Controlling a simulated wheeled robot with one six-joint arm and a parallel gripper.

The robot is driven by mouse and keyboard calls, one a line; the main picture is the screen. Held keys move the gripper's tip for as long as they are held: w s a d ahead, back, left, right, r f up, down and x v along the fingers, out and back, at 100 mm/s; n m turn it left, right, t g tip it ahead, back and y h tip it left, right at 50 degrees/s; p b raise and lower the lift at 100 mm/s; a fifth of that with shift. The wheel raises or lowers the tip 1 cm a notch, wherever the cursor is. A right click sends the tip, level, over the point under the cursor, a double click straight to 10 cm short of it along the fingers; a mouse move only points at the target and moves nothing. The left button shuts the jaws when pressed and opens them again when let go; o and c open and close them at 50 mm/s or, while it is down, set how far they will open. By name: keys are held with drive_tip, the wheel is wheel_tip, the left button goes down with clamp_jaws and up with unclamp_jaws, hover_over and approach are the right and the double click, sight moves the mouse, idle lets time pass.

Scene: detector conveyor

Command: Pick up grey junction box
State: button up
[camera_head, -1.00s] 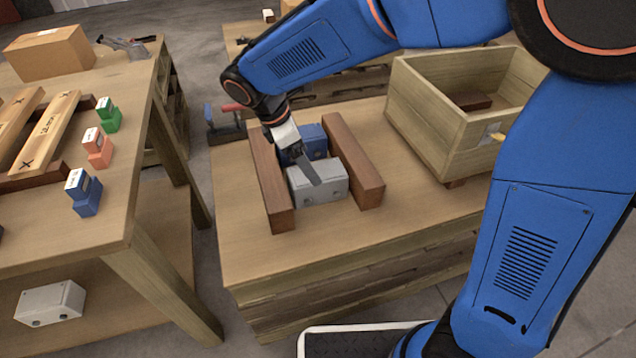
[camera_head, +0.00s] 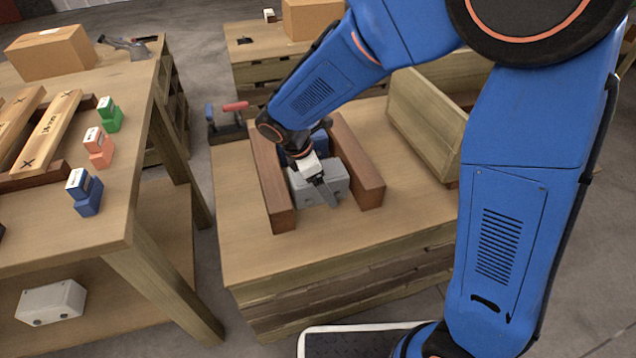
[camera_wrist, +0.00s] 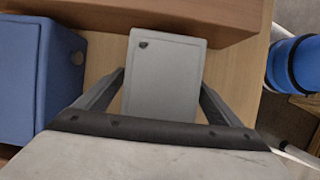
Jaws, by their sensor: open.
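A grey junction box (camera_head: 336,186) sits on the pallet table between two brown wooden bars. In the wrist view the grey junction box (camera_wrist: 163,75) lies between the two fingers of my gripper (camera_wrist: 163,82), with its near end hidden by the gripper body. My gripper (camera_head: 326,188) is open, pointing down over the box, with a finger on each side of it. I cannot tell whether the fingers touch it. A second grey box (camera_head: 50,302) lies on the lower shelf of the left table.
A blue box (camera_wrist: 40,75) stands close beside the grey box, left of my gripper in the wrist view. Brown bars (camera_head: 270,180) and (camera_head: 356,165) flank both boxes. A wooden crate (camera_head: 425,115) stands to the right. The table's front (camera_head: 320,255) is clear.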

drive_tip(key=shift+c, duration=0.3)
drive_tip(key=c, duration=2.1)
